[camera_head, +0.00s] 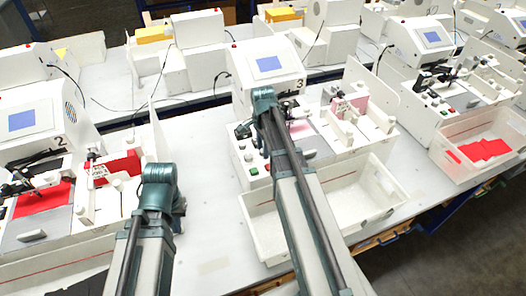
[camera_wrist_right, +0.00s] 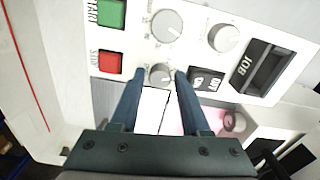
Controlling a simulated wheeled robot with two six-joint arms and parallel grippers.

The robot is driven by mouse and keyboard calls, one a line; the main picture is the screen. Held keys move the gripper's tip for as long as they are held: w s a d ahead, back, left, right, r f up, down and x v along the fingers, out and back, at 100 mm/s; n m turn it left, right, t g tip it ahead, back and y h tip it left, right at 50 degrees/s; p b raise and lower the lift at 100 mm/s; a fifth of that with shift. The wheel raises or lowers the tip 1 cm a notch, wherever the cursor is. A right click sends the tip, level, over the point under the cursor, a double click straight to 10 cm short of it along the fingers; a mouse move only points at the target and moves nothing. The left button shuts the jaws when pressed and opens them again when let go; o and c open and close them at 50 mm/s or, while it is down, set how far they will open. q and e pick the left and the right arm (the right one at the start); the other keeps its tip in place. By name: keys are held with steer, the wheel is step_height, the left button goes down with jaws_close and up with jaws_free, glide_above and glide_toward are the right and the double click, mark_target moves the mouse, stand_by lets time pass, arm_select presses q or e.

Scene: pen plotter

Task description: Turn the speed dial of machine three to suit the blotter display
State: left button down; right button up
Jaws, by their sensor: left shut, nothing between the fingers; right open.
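Machine three (camera_head: 240,85), marked 3, stands in the middle of the head view with a plain blue screen (camera_head: 269,64); no writing on it is readable. Its control panel shows in the right wrist view with a small grey dial (camera_wrist_right: 160,73) and two larger dials, one upper (camera_wrist_right: 167,25) and one right (camera_wrist_right: 223,37). The dial labels are too small to read. My right gripper (camera_wrist_right: 160,76) is open, with its fingertips on either side of the small dial; contact cannot be told. My left gripper (camera_head: 180,208) is shut and empty above the table at left, mostly hidden by its arm.
A white bin (camera_head: 375,212) stands before machine three. Machine two (camera_head: 28,118) is at left. The white table (camera_head: 215,225) between is clear.

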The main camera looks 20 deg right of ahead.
jaws_close()
steer(key=shift+n, duration=0.4)
steer(key=n, duration=0.3)
steer(key=shift+n, duration=2.6)
